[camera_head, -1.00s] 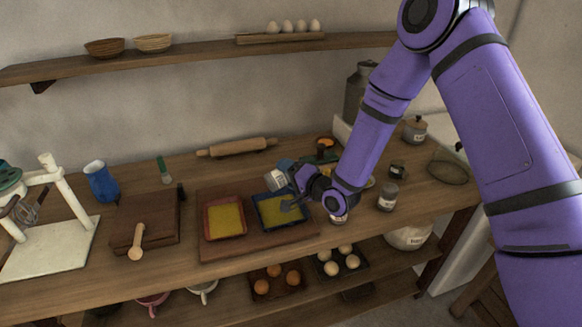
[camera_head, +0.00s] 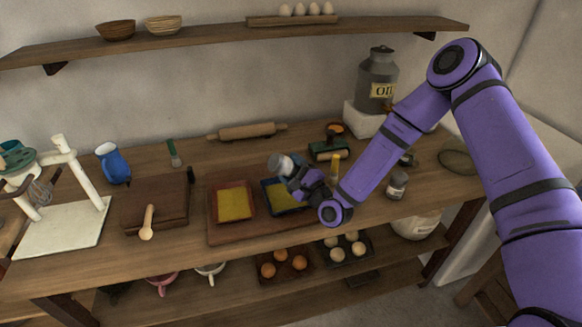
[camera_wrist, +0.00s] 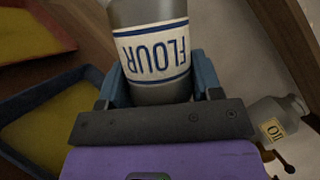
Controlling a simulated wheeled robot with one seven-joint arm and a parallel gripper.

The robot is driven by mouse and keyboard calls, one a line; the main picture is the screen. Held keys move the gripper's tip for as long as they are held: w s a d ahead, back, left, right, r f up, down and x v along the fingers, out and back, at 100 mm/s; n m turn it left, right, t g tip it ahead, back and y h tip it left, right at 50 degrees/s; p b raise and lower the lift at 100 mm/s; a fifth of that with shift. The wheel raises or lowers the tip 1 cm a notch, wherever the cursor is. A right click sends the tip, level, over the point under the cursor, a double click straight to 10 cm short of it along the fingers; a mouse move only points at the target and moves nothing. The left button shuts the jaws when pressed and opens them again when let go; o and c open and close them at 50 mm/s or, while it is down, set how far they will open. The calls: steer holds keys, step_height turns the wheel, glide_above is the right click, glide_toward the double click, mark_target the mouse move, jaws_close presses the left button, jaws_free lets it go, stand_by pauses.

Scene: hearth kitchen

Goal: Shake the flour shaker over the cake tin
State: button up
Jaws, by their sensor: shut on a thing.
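My gripper (camera_head: 292,174) is shut on the flour shaker (camera_head: 281,163), a grey cylinder with a white label. The wrist view shows the shaker (camera_wrist: 152,45) between the fingers, its FLOUR label upside down in that picture. In the head view the shaker appears at the back edge of a blue tin (camera_head: 265,191) with yellow contents, held above the worktop. The gripper hides part of this tin. The blue tin (camera_wrist: 40,92) is left of the shaker in the wrist view. A red tin (camera_head: 214,206), also with yellow contents, sits to its left.
Both tins sit on a wooden board (camera_head: 250,232). A rolling pin (camera_head: 246,131) lies behind. A labelled jar (camera_head: 397,187) stands right of my gripper, and a large oil can (camera_head: 377,80) at the back right.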

steer(key=s+a, duration=0.2)
steer(key=a, duration=0.4)
stand_by(2.2)
steer(key=shift+w+d+r, duration=0.1)
steer(key=shift+w, duration=0.05)
